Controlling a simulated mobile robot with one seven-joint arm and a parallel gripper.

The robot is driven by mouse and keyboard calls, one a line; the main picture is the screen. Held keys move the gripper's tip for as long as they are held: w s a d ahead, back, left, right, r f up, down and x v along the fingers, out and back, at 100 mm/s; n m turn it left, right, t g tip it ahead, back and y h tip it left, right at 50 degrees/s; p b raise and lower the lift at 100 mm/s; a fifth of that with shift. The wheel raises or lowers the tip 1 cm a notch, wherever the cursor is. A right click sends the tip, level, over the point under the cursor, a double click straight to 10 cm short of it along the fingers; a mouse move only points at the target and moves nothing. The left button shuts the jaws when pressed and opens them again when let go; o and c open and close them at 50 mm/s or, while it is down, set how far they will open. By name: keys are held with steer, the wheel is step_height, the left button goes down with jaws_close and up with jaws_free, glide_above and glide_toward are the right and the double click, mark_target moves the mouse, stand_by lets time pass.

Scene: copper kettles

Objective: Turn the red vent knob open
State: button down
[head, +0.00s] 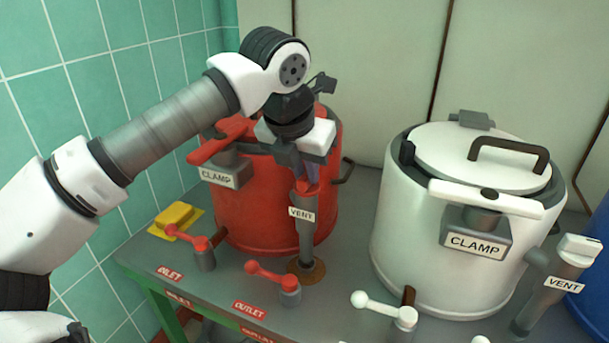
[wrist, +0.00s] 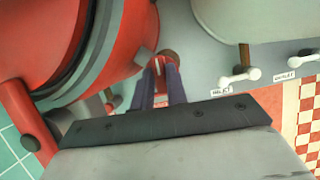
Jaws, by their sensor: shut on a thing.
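The red kettle (head: 270,215) stands at the left on the grey bench. Its grey vent pipe (head: 305,238), labelled VENT, rises in front of it. My gripper (head: 308,178) points down at the top of this pipe. It is shut on the red vent knob (wrist: 160,92), which shows as a strip of red between the two purple-grey fingers in the wrist view (wrist: 160,75). In the head view the knob is mostly hidden by the fingers, so I cannot tell how far it is turned.
The red kettle's clamp (head: 225,176) is just left of my gripper. Red-handled valves (head: 272,277) stand on the bench in front. A white kettle (head: 420,240) with its own clamp and vent (head: 565,265) stands at the right. A yellow block (head: 175,214) lies at the left by the tiled wall.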

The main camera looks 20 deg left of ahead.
steer(key=shift+n, duration=0.4)
steer(key=c, duration=1.4)
jaws_free()
steer(key=p+v, duration=0.7)
steer(key=v, duration=0.6)
steer(key=shift+d+r+p, duration=0.2)
steer(key=shift+r+p, duration=0.15)
steer(key=shift+r, duration=0.05)
steer(key=shift+s, duration=0.1)
